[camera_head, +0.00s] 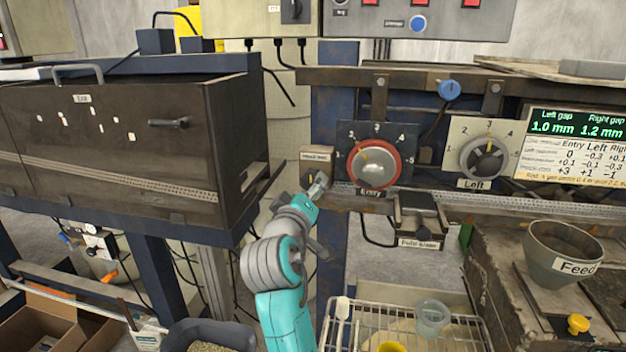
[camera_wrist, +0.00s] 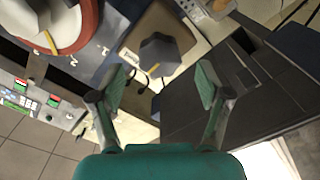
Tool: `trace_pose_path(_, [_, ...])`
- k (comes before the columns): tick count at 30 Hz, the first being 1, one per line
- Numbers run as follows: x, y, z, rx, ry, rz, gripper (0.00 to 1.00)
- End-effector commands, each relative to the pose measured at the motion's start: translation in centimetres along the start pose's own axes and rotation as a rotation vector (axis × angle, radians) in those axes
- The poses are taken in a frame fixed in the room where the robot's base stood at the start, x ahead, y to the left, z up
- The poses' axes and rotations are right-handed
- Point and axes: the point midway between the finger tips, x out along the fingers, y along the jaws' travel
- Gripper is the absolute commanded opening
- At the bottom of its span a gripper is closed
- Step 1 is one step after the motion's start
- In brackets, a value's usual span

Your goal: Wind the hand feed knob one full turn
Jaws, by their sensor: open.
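A dark knob with a yellow pointer line (camera_wrist: 158,56) sits on a beige plate (camera_wrist: 185,30) in the wrist view. I take it to be the hand feed knob. In the head view a small beige box (camera_head: 316,156) with a label too small to read surely stands left of the Entry dial; my gripper (camera_head: 319,186) is at it and partly hides its knob. In the wrist view my gripper (camera_wrist: 161,80) is open, with one green-padded finger on each side below the knob. The knob lies ahead of the gap, and no contact shows.
The red-ringed Entry dial (camera_head: 374,164) is close right of my gripper, with the grey Left dial (camera_head: 482,158) beyond it. A dark cabinet (camera_head: 110,150) stands at left. A wire rack (camera_head: 400,318) and the Feed cup (camera_head: 562,254) are lower right.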

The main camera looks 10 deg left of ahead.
Motion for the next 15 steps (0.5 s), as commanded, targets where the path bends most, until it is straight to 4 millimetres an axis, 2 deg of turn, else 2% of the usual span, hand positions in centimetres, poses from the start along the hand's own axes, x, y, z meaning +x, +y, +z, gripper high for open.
trace_pose_path(1, [1.0,0.1,0.0,0.0,-0.001,0.002,0.76])
trace_pose_path(6, [3.6,0.1,0.0,0.001,0.0,0.001,0.76])
trace_pose_path(15, [5.6,0.0,0.0,0.001,0.0,0.0,0.76])
